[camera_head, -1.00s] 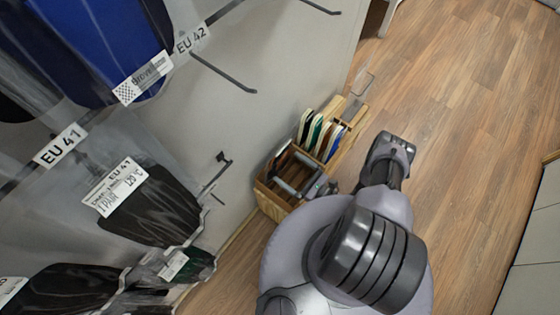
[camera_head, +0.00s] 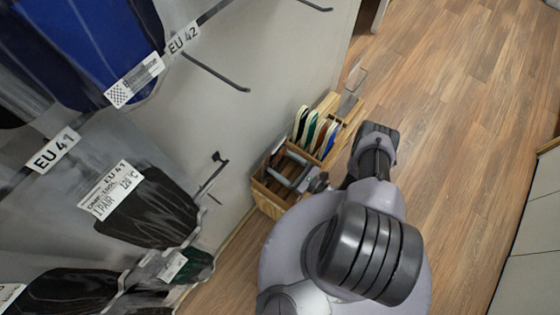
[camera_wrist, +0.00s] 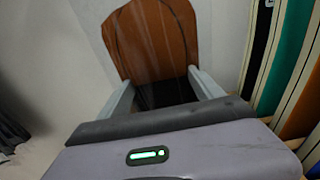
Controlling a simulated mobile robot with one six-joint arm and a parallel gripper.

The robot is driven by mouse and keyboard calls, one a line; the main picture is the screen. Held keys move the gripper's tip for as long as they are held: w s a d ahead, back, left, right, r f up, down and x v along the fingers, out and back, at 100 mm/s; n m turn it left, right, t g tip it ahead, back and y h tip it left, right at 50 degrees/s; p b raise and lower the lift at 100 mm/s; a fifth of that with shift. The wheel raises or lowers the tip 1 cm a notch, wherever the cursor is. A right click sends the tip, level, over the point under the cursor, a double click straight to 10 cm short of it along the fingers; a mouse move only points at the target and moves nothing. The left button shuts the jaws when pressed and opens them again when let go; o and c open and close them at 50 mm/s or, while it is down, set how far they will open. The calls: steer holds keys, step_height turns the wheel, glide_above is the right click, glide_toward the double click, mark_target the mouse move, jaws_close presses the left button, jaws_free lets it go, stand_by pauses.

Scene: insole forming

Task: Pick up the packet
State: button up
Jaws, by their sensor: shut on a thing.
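The packet (camera_wrist: 155,42) shows in the wrist view as a rust-brown insole shape with a dark lower part, in what looks like clear film. My gripper (camera_wrist: 162,88) is shut on it, with one pale finger at each side of its lower part. In the head view my gripper (camera_head: 278,167) is low over the left compartment of a wooden crate (camera_head: 266,201). Only a small brown edge of the packet (camera_head: 273,153) shows there. Whether its lower end touches the crate floor is hidden.
Colored insoles (camera_head: 318,137) stand upright in the crate's right part, close beside my gripper. Packets with black insoles (camera_head: 150,213) and a blue one (camera_head: 95,55) hang at left. Bare hooks (camera_head: 215,72) stick out from the wall. Wooden floor (camera_head: 450,120) is clear at right.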

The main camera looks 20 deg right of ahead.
step_height(320, 180, up, 18)
steer(key=p, duration=0.8)
steer(key=shift+f+p, duration=0.15)
steer(key=shift+p, duration=0.25)
